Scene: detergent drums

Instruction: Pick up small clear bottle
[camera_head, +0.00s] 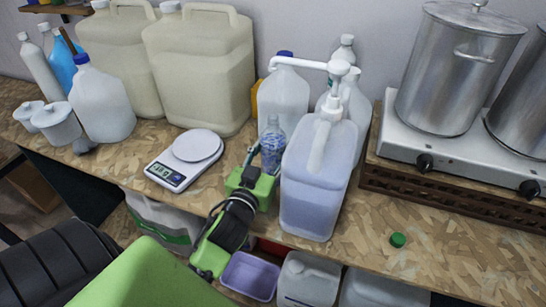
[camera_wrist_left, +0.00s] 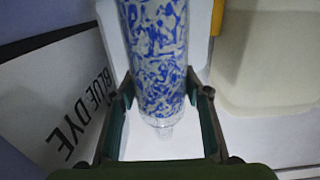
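The small clear bottle (camera_head: 272,138) stands upright on the workbench, left of the large pump jug (camera_head: 318,185). Blue patterning shows through it. My left gripper (camera_head: 262,165) reaches it from the front, low on the bench. In the left wrist view the bottle (camera_wrist_left: 157,50) lies between the two fingers of my left gripper (camera_wrist_left: 160,80), its neck toward the bottom of the picture. The fingers are spread, one on each side, very close to its walls; I cannot make out firm contact. My right gripper is not in view.
A digital scale (camera_head: 185,160) lies left of the gripper. Large beige canisters (camera_head: 205,65) and a white jug (camera_head: 283,100) stand behind. A hot plate (camera_head: 455,150) with steel pots is at right. A green cap (camera_head: 397,240) lies on clear bench at front right.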

